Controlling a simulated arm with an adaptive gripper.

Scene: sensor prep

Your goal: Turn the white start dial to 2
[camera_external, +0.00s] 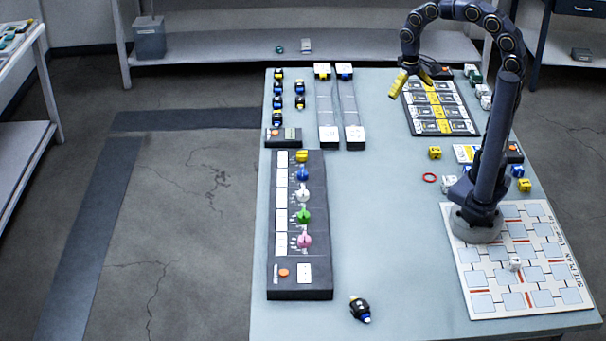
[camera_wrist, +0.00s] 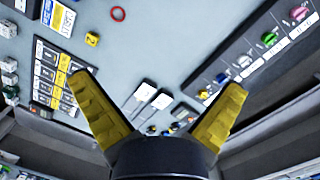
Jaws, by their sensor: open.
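The white start dial (camera_external: 303,195) sits on the dark dial panel (camera_external: 317,290) at the left of the table, between a blue dial (camera_external: 303,174) and a green dial (camera_external: 304,216). In the wrist view the white dial (camera_wrist: 244,61) is at the upper right, small, between the green and blue dials. Its exact setting is too small to read. My gripper (camera_external: 408,83) is open and empty, high over the back right of the table, well apart from the panel. Its yellow fingers (camera_wrist: 160,108) spread wide in the wrist view.
A yellow dial (camera_external: 302,156) and a pink dial (camera_external: 304,240) share the panel. Two long rails (camera_external: 351,105) stand behind it. A black card board (camera_external: 463,122) lies below my gripper. A black object (camera_external: 360,309) lies at the front. The table's middle is clear.

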